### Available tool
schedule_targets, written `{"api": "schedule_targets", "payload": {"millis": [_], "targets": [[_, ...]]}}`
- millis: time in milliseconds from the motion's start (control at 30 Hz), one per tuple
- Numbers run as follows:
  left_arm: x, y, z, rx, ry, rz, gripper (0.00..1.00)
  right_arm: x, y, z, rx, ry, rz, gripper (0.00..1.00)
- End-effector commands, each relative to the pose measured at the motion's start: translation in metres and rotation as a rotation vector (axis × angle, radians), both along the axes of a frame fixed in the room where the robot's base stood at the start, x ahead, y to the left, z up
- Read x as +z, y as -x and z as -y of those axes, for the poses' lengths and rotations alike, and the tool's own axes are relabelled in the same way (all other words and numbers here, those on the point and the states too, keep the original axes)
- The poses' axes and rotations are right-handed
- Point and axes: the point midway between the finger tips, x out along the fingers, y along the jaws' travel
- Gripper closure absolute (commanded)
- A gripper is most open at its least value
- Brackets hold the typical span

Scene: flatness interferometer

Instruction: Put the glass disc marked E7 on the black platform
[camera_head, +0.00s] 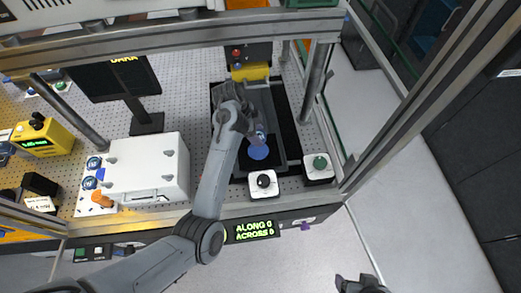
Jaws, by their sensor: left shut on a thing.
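My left gripper (257,132) is over the black platform (245,164), in the dark channel of the instrument. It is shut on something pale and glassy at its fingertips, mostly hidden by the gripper. A round blue disc face (258,152) shows just below the fingertips, over the platform. I cannot tell whether it touches the platform, and no E7 mark is readable. More small round discs (93,162) lie at the left by the white case. My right gripper (358,285) is only partly in view at the bottom edge, away from the bench; its jaws are unclear.
A white case (147,170) stands on the perforated bench. Button boxes with a black knob (263,182) and a green knob (319,166) stand at the front. A display (253,231) reads "ALONG 0 ACROSS 0". Frame posts and a crossbar surround the bench; a monitor (115,78) stands behind.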

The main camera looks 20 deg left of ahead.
Motion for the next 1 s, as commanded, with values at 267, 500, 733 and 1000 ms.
{"api": "schedule_targets", "payload": {"millis": [267,500,733,1000], "targets": [[-0.034,0.0,0.0,-0.038,0.0,0.0,0.76,0.002,0.0,0.0,-0.001,-0.001,0.0,0.18],[-0.054,0.001,0.001,-0.037,0.001,-0.003,0.76,0.003,0.0,-0.001,-0.003,-0.004,-0.001,0.18],[-0.078,0.0,0.0,-0.037,0.0,0.0,0.76,0.002,0.0,-0.001,-0.004,-0.005,-0.002,0.18],[-0.08,0.0,0.0,-0.036,-0.001,0.002,0.76,0.002,0.001,-0.001,-0.004,-0.005,-0.002,0.18]]}}
